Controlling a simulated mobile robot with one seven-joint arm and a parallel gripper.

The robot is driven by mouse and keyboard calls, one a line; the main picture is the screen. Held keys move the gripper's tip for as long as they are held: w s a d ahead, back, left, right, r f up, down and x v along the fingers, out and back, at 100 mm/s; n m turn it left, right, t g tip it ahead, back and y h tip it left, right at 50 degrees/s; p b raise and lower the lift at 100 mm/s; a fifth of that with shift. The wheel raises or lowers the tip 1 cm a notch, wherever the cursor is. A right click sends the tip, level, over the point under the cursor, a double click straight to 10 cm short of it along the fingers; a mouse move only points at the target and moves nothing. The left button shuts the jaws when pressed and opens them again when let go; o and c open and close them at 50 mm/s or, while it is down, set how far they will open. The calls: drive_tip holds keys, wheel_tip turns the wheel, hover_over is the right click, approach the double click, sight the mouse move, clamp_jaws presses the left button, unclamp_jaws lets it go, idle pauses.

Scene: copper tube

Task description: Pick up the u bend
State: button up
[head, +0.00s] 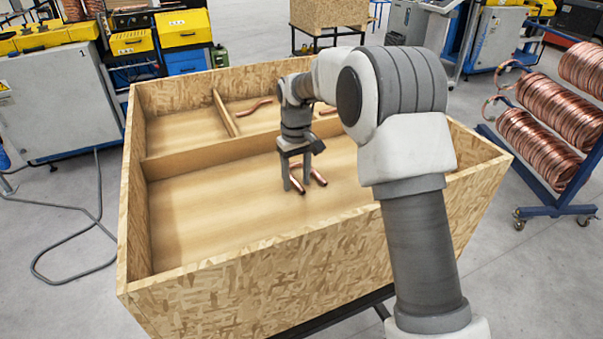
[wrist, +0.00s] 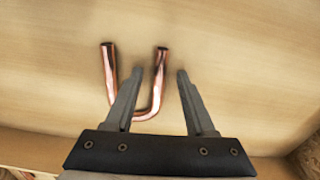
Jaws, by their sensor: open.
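The copper u bend lies on the bare wood floor of the large front compartment. In the head view the u bend (head: 319,178) shows beside and partly behind my gripper (head: 296,188), which points down into the compartment. In the wrist view the u bend (wrist: 109,62) has its two ends pointing away from the gripper, and its curve is nearest the palm. My gripper (wrist: 159,76) is open there. Its left finger crosses in front of part of the bend; its right finger is to the right of the bend's right leg. Whether either finger touches it I cannot tell.
The chipboard crate (head: 230,297) has high walls and inner dividers (head: 200,157). An S-shaped copper tube (head: 254,107) lies in a back compartment. The left of the front compartment is empty. A rack of copper coils (head: 560,135) stands outside on the right.

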clamp_jaws()
drive_tip(key=shift+r, duration=0.2)
idle(0.3)
